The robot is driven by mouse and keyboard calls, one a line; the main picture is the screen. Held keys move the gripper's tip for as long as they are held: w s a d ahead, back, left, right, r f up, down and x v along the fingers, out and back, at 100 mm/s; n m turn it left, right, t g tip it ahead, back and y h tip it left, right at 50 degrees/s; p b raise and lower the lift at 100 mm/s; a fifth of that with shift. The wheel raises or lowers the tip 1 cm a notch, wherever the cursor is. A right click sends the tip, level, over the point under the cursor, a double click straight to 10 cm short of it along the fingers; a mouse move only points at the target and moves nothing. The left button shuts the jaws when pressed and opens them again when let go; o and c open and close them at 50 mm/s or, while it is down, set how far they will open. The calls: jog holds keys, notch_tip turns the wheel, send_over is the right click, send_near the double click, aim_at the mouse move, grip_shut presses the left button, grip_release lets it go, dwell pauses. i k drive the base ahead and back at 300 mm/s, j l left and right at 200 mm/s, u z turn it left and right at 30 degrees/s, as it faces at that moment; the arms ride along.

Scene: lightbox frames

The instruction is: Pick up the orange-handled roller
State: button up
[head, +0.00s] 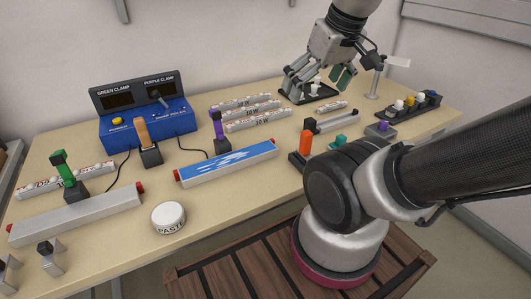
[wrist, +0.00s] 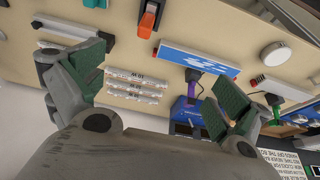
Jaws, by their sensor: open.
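The orange-handled roller (head: 305,143) stands on the table right of the middle, its bright orange handle upright above a dark base. My arm passes close in front of it in the head view.
A blue-and-white panel (head: 228,162) lies left of the roller. White labelled tubes (head: 250,112) lie behind it. A blue clamp box (head: 148,124), a tan-handled tool (head: 141,130) and a paste tin (head: 168,217) stand further left. A dark tray (head: 408,110) with small pieces stands at right.

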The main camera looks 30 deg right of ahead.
aim_at(302, 154)
jog(key=k+j+z, duration=0.15)
jog(key=k+z, duration=0.15)
jog(key=k, duration=0.3)
jog(key=k+z, duration=0.3)
jog(key=k, duration=0.25)
